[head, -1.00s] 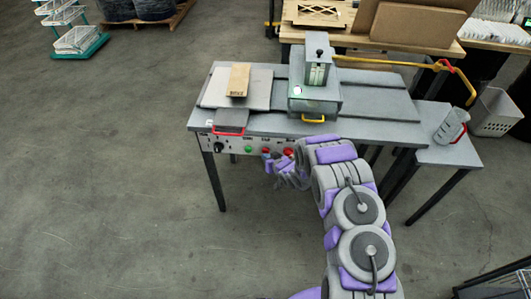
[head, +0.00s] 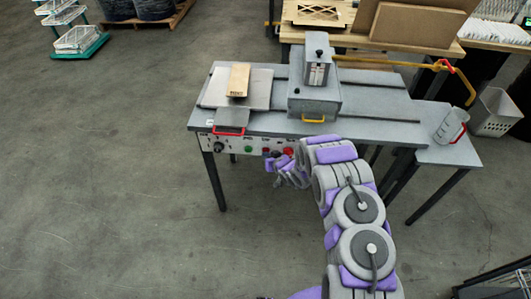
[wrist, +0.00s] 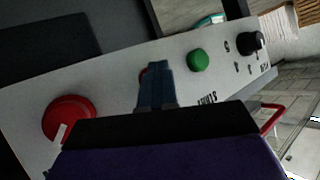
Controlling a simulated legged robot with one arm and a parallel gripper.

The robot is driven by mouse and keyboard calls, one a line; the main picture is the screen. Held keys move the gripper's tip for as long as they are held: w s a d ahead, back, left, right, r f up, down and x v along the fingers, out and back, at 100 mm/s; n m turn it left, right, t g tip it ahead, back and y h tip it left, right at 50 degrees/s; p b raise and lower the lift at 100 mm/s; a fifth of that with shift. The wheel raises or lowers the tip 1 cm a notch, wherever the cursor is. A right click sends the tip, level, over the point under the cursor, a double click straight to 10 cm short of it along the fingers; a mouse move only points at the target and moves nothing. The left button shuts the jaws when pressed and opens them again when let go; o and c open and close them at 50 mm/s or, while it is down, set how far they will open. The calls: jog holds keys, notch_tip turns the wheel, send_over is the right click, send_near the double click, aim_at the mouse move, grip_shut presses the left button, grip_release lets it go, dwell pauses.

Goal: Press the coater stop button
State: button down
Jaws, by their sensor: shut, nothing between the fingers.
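The coater (head: 365,105) is a grey bench machine with a pale front panel (head: 235,147). The panel carries a black knob (head: 219,147), a green button (head: 248,149), a small red button (head: 266,150) and a large red button (head: 288,151). In the wrist view the green button (wrist: 197,60) is right of my gripper (wrist: 154,75) and the large red button (wrist: 68,120) is left. The small red button (wrist: 143,74) is mostly hidden behind my shut, empty fingers. The tips appear to be at it; contact cannot be told.
A grey box unit (head: 315,98) with a yellow handle stands on the coater's rails. A tan block (head: 239,79) lies on a pale plate at left. A side table with a jug (head: 451,125) stands at right.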

jog(key=shift+s, duration=0.9)
jog(key=shift+s, duration=0.1)
jog(key=shift+s+a+p, duration=0.15)
jog(key=shift+s+p, duration=0.45)
jog(key=shift+s, duration=1.8)
